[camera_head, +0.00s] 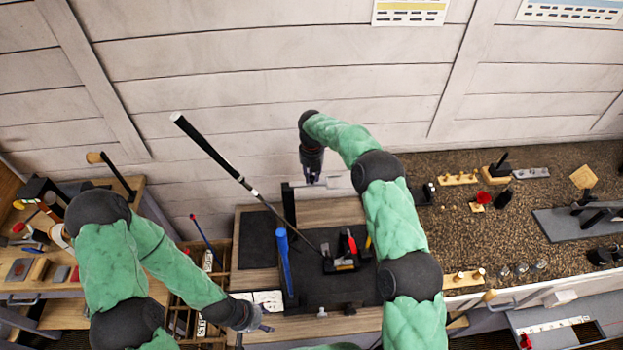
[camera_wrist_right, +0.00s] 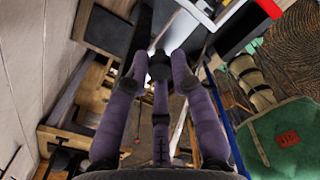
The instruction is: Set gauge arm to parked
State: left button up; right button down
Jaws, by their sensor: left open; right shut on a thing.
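The gauge arm (camera_head: 334,183) appears to be the pale grey bar reaching sideways from a dark upright post (camera_head: 289,204) at the back of the bench. My right gripper (camera_head: 312,180) points down at this bar from above. In the right wrist view the purple fingers (camera_wrist_right: 160,66) close together around a small dark part; the fingers hide most of it, and I take it to be on the gauge arm. My left gripper (camera_head: 263,322) is open and empty at the front left edge of the bench, well away from the gauge arm.
A golf club with a black grip (camera_head: 203,143) slants up left of the post. A blue upright bar (camera_head: 284,262) and a small tool holder (camera_head: 342,262) stand on the dark mat (camera_head: 325,293). A speckled counter (camera_head: 480,225) with small parts lies right; a wooden bench stands left.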

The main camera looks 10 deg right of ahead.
aim_at(312, 176)
jog(key=shift+w+n, duration=0.15)
jog(key=shift+n, duration=0.15)
jog(key=c, duration=1.1)
grip_release()
jog(key=shift+w, duration=0.1)
jog(key=shift+o, duration=0.2)
notch_tip(312, 176, up, 12)
